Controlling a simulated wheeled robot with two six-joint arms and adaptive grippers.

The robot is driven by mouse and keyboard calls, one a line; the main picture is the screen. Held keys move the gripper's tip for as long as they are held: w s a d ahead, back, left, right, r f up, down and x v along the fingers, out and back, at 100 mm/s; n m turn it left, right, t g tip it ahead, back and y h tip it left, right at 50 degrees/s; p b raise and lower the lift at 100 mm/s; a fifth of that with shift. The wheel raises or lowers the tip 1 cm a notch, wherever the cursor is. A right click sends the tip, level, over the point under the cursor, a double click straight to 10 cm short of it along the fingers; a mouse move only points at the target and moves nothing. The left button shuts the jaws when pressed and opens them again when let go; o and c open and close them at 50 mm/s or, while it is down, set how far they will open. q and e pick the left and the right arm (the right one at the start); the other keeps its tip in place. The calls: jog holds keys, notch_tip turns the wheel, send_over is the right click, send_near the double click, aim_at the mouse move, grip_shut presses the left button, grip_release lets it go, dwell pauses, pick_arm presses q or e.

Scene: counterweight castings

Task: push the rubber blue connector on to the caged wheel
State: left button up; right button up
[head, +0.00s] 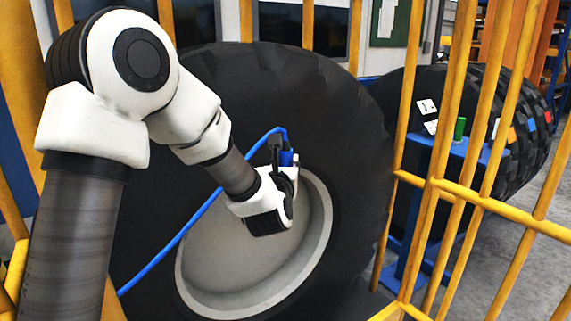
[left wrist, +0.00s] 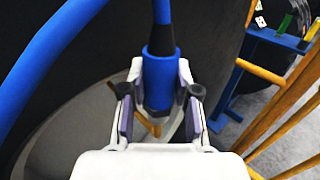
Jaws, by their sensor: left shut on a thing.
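The blue connector (head: 286,158) is at the end of a blue hose (head: 200,213), in front of the upper part of the caged wheel's grey rim (head: 325,225). My left gripper (head: 284,172) is shut on it. In the left wrist view, the connector (left wrist: 158,70) stands between the two fingers (left wrist: 159,105), with a black sleeve (left wrist: 160,38) joining it to the hose. The wheel's black tyre (head: 340,120) surrounds the rim. The connector's working end and any valve on the wheel are hidden, so I cannot tell whether they touch. My right gripper is in neither view.
Yellow cage bars (head: 400,120) stand to the right, with a crossbar (head: 490,203). Beyond them are a blue stand (head: 425,142) with a green block (head: 460,128) on it and a second large tyre (head: 515,165). The hose crosses the wheel's left side.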

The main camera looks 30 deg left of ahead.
pick_arm(q)
jog(key=shift+f, duration=0.15)
jog(key=o, duration=1.1)
jog(key=shift+c, duration=0.2)
jog(key=shift+s, duration=0.1)
jog(key=v, duration=1.1)
jog(key=shift+s+d, duration=0.15)
jog(key=shift+s, duration=0.2)
